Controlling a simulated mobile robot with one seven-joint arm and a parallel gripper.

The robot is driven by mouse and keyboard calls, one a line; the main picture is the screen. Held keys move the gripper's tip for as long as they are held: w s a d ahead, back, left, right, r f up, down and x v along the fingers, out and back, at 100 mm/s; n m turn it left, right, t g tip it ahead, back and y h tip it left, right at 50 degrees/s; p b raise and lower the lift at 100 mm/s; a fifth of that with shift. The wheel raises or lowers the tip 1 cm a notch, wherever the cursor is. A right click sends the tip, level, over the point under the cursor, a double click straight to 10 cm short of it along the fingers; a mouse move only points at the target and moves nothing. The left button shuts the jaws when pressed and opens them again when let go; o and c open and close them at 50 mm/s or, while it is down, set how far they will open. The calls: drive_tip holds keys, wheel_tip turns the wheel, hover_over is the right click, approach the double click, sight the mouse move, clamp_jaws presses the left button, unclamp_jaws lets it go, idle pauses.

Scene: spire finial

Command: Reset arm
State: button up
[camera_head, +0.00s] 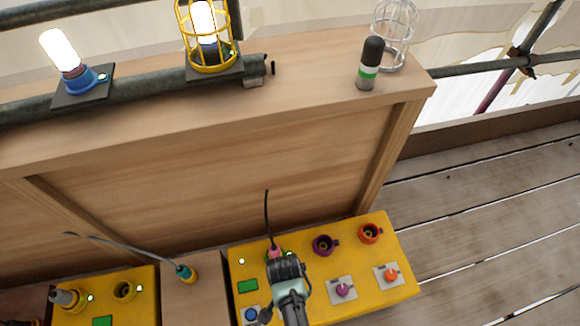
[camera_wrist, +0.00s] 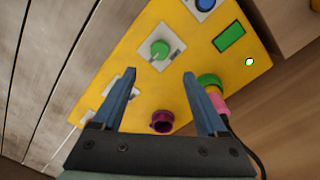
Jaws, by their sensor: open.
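My gripper (camera_wrist: 159,92) is open and empty in the wrist view, with its two blue fingers apart above the yellow socket panel. In the head view my gripper (camera_head: 274,258) is over the left part of the yellow panel (camera_head: 375,292) and hides some of it. A pink plug (camera_wrist: 217,101) sits at the green socket (camera_wrist: 208,81), just right of the right finger, with a black cable running from it. The plug also shows in the head view (camera_head: 275,252). A purple socket (camera_wrist: 162,121) lies between the fingers, nearer the gripper's base.
A second yellow panel (camera_head: 135,310) stands at the lower left, beside a teal plug (camera_head: 186,272) on a cable. A wooden wall (camera_head: 200,180) rises behind the panels. Lit lamps (camera_head: 70,60) and a grey-green cylinder (camera_head: 370,65) stand on its top. Plank floor (camera_head: 480,220) at the right is clear.

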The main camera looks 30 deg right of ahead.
wheel_tip(320, 180, up, 2)
drive_tip(key=shift+r, duration=0.1)
idle(0.5)
